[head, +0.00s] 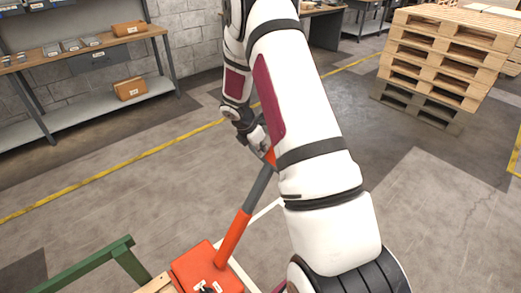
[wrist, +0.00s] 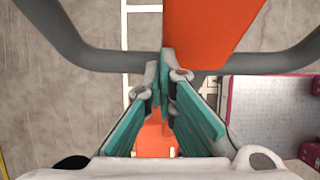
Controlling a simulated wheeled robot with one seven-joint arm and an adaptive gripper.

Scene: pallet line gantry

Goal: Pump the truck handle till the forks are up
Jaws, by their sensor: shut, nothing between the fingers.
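The truck handle (head: 235,236) rises from the orange pump housing (head: 203,271) at the bottom of the head view, leaning to the right. Its shaft is orange below and dark grey above, with an orange head. My gripper (head: 262,146) is at the top of the handle, partly hidden by my arm. In the wrist view, the orange handle head (wrist: 208,32) with dark grey loops lies just beyond my gripper (wrist: 164,78). Its teal-padded fingers are shut at the tips with nothing between them. Whether they touch the handle I cannot tell. The forks are not visible.
A green frame (head: 85,266) stands beside the truck at lower left. A workbench (head: 85,52) with boxes lines the back wall. A stack of wooden pallets (head: 445,50) stands at upper right. The floor between them is open, crossed by yellow lines.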

